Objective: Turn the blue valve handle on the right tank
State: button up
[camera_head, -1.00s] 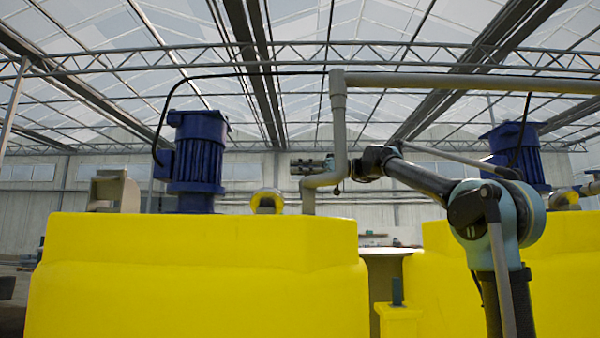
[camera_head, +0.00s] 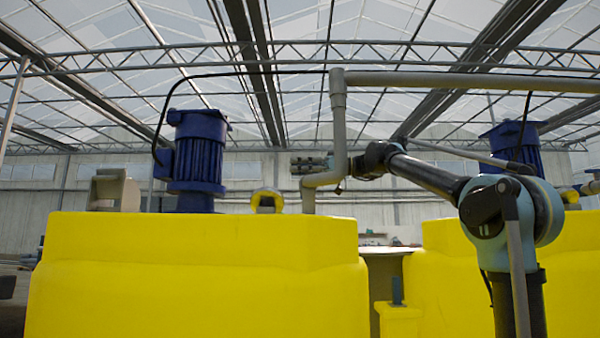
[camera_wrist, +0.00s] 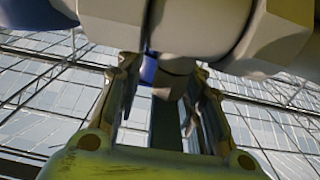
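The right tank (camera_head: 530,270) is yellow and partly hidden behind my arm in the head view. My gripper (camera_head: 310,163) shows there only in part, behind the grey upright pipe (camera_head: 339,120) above the left tank (camera_head: 190,280). In the wrist view, the two fingers of my gripper (camera_wrist: 165,80) stand apart around a gap. A pale pipe fitting (camera_wrist: 180,20) fills the top, close above the fingertips. A small blue patch (camera_wrist: 148,70) shows by the left fingertip; I cannot tell whether it is the valve handle. No blue handle is clear in the head view.
Blue motors stand on the left tank (camera_head: 197,160) and the right tank (camera_head: 516,150). A grey horizontal pipe (camera_head: 470,83) crosses above my arm. A gap (camera_head: 383,275) separates the tanks. Open air lies above them, under roof beams.

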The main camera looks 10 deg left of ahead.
jog(key=shift+d, duration=0.1)
jog(key=v, duration=1.2)
dwell(0.4)
